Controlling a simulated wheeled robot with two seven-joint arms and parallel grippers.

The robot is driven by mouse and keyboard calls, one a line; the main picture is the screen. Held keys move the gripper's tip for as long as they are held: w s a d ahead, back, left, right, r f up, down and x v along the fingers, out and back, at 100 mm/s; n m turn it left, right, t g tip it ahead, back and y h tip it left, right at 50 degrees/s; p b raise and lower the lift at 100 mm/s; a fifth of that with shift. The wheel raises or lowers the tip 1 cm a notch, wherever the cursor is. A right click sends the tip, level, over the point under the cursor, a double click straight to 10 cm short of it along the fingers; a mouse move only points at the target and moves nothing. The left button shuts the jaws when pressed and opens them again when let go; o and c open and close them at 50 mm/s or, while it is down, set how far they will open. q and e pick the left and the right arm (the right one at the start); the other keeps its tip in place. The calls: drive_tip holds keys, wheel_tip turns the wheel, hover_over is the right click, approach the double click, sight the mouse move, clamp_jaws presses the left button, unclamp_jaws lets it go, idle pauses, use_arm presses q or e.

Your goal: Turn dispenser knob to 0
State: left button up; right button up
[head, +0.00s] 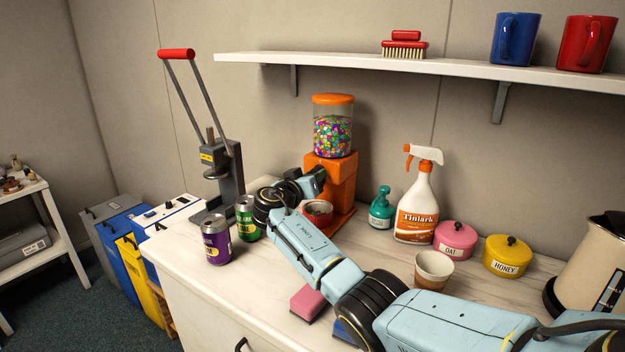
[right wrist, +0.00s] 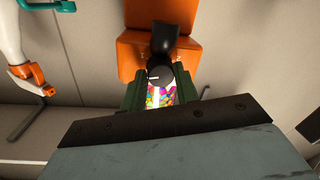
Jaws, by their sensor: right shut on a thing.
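The orange candy dispenser (head: 343,180) stands at the back of the counter, with a clear jar (head: 333,135) of coloured candies under an orange lid. My right gripper (head: 314,182) reaches its front. In the right wrist view, the dark round knob (right wrist: 161,77) sits between the green fingers of my right gripper (right wrist: 162,94), which is shut on it. A short white line on the knob points left in that view. My left gripper is not in view.
A red bowl (head: 318,212) sits at the dispenser's foot. Purple (head: 216,240) and green (head: 246,218) cans stand left of my arm. A teal bottle (head: 381,208), spray bottle (head: 416,207) and paper cup (head: 433,270) stand right. A shelf (head: 400,65) runs above.

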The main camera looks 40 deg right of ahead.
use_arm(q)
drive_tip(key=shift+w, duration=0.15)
use_arm(e)
drive_tip(key=shift+n, duration=0.8)
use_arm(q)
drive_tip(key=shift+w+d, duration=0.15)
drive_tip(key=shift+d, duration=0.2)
use_arm(e)
drive_tip(key=o, duration=1)
drive_tip(key=shift+c, duration=0.2)
drive_tip(key=shift+a, duration=0.1)
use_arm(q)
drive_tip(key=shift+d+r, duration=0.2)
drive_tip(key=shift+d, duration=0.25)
use_arm(e)
drive_tip(key=v, duration=1.3)
